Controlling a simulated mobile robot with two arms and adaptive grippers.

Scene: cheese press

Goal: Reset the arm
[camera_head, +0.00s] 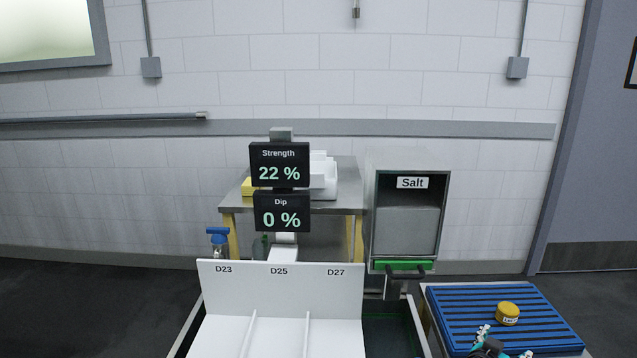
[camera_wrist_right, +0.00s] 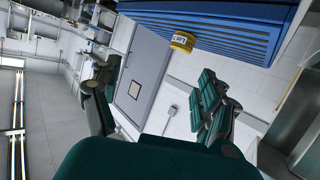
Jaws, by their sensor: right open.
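My right gripper (camera_head: 503,344) shows at the bottom right of the head view, over the near part of the blue slatted rack (camera_head: 465,305). Its fingers are spread apart and empty. In the right wrist view the open gripper (camera_wrist_right: 157,88) has nothing between its green-padded fingers. A small yellow labelled cheese (camera_head: 507,313) rests on the rack, just beyond the gripper and apart from it. The cheese also shows in the wrist view (camera_wrist_right: 182,41), against the blue slats. My left gripper is in neither view.
A white divided tray (camera_head: 280,290) marked D23, D25 and D27 stands at bottom centre. Displays above it read Strength 22 % (camera_head: 279,165) and Dip 0 % (camera_head: 282,211). A salt bin (camera_head: 408,233) with a green-edged front stands behind, beside a metal table (camera_head: 345,207).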

